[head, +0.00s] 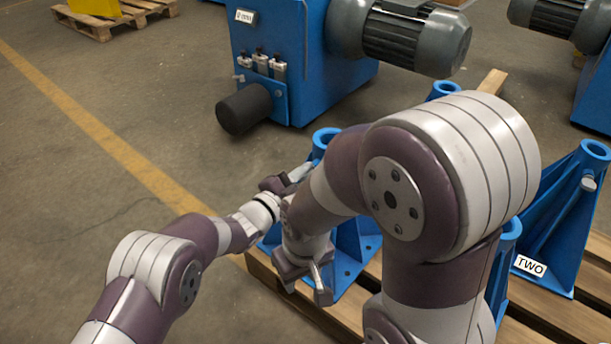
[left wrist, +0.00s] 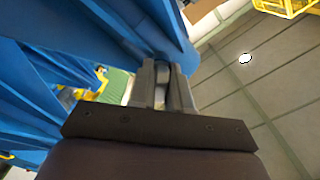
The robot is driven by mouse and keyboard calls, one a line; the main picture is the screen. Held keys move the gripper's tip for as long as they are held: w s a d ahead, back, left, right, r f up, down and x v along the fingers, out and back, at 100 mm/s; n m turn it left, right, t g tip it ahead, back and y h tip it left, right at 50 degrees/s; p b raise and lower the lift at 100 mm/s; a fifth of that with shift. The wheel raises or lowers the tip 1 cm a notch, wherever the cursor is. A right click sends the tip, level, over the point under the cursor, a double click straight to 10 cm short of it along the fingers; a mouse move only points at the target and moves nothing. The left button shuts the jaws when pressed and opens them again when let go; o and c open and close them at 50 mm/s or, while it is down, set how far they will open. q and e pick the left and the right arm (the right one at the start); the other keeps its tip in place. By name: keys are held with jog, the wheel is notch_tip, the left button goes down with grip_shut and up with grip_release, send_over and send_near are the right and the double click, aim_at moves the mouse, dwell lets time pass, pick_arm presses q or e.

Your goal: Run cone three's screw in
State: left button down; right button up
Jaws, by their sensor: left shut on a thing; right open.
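A blue cone stand (head: 325,138) with a ring-shaped top stands on the pallet behind my arms; its label is hidden, so I cannot read which cone it is. My left gripper (head: 297,174) is at its upper left side. In the left wrist view my left gripper (left wrist: 163,72) is shut on a small grey screw head (left wrist: 163,75), right against the blue cone wall (left wrist: 120,25). How deep the screw sits is hidden. My right gripper (head: 306,276) is open and empty, low in front of the same stand's foot.
The wooden pallet (head: 570,318) carries other blue stands, including one labelled TWO (head: 560,225) with its own side screw (head: 588,184). A blue machine with a grey motor (head: 400,38) stands behind. My right arm hides much of the pallet. The floor at left is clear.

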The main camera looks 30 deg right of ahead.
pick_arm(q)
jog(key=m, duration=0.1)
jog(key=m+b, duration=0.1)
jog(key=m, duration=0.1)
jog(key=shift+f+m, duration=0.2)
jog(key=shift+m, duration=0.1)
jog(key=shift+m+b, duration=0.5)
jog(key=shift+m, duration=1.4)
jog(key=c, duration=1.2)
grip_release()
jog(key=shift+a+r, duration=0.1)
jog(key=shift+r, duration=0.05)
jog(key=shift+o, duration=0.2)
jog(key=shift+a+r, duration=0.15)
jog(key=p+v, duration=0.6)
jog(key=v, duration=0.6)
jog(key=shift+s, duration=0.2)
